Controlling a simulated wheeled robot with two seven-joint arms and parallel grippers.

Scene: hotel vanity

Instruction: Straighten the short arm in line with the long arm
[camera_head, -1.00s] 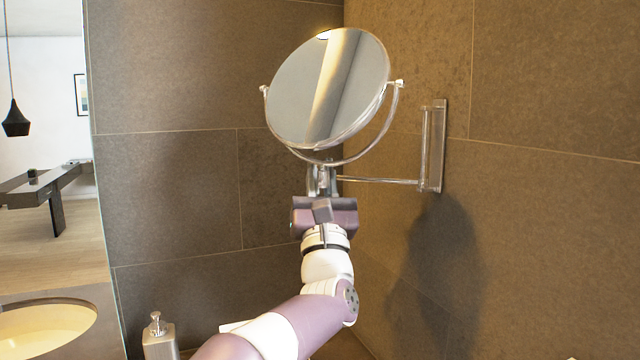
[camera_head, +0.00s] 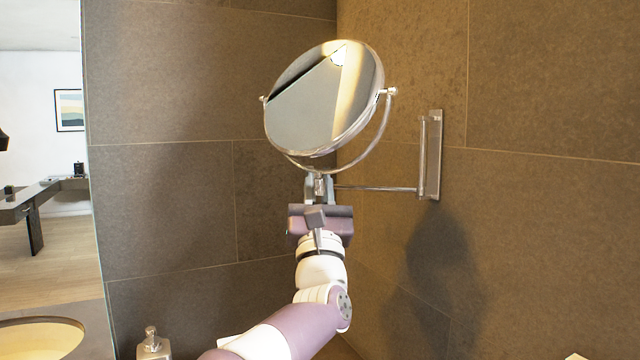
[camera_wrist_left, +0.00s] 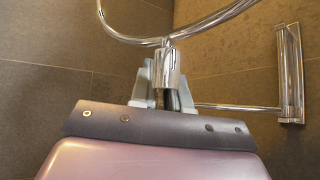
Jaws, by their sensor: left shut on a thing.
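A round chrome mirror (camera_head: 325,105) sits tilted in a curved yoke (camera_head: 377,135). A thin horizontal chrome rod, which looks like the long arm (camera_head: 380,188), runs from the wall bracket (camera_head: 432,155) to below the yoke. It also shows in the left wrist view (camera_wrist_left: 235,107). My left gripper (camera_head: 319,187) is under the yoke, shut on the upright chrome post (camera_wrist_left: 168,68) at its base. The fingers stand on both sides of that post. I cannot make out the short arm separately; the gripper hides the joint area. My right gripper is not in view.
Dark tiled walls meet in a corner behind the mirror. A soap dispenser (camera_head: 154,345) and a basin (camera_head: 40,340) are at the lower left, beside a large wall mirror (camera_head: 50,230). The space right of my left arm is free up to the wall.

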